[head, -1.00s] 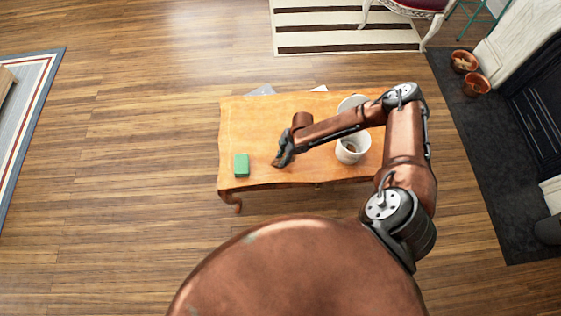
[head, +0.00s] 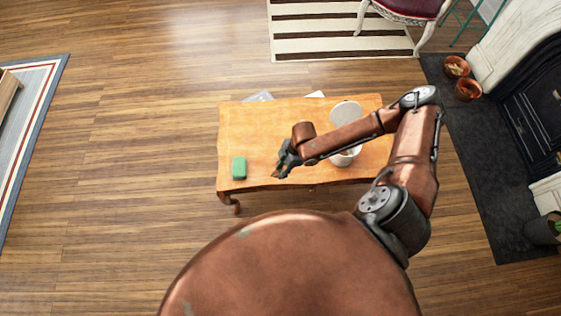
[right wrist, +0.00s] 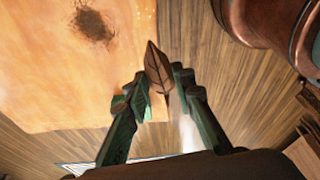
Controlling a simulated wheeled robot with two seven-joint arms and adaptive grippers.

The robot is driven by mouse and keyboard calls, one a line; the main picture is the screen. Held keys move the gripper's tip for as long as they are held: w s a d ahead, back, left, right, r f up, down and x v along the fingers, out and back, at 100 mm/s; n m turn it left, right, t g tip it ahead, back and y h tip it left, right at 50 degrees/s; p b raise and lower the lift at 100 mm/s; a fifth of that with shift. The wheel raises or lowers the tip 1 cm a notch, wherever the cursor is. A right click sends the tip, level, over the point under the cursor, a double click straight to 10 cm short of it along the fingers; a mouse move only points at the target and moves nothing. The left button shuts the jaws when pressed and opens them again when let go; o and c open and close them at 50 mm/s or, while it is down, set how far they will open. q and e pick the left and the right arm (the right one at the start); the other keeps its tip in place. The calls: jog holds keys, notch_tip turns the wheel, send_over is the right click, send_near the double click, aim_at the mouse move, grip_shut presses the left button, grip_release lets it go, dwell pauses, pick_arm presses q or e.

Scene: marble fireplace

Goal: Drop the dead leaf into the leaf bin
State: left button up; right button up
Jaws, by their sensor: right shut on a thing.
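The dead leaf (right wrist: 157,66) is brown and pointed. In the right wrist view it stands between the fingertips of my right gripper (right wrist: 160,82), which is shut on it. In the head view my right gripper (head: 281,170) is over the front part of the wooden table, left of a white round container (head: 344,159). My forearm partly covers that container. A second pale round vessel (head: 346,112) stands behind it. I cannot tell for sure which of them is the leaf bin. My left gripper is not in view.
A green block (head: 239,168) lies at the table's (head: 250,125) left front. A dark brown patch (right wrist: 93,25) shows on the tabletop in the wrist view. Pale flat items (head: 260,97) show at the table's back edge. The table's left middle is clear.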

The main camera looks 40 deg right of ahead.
jog(key=shift+s+a+r+p, duration=0.15)
jog(key=shift+s+a+r, duration=0.25)
jog(key=shift+s, duration=0.35)
jog(key=shift+s+a+r+p, duration=0.25)
jog(key=shift+s+r, duration=0.1)
jog(key=shift+s, duration=0.45)
jog(key=shift+s+a+r+p, duration=0.1)
jog(key=shift+s+a+r, duration=0.3)
jog(key=shift+s, duration=0.35)
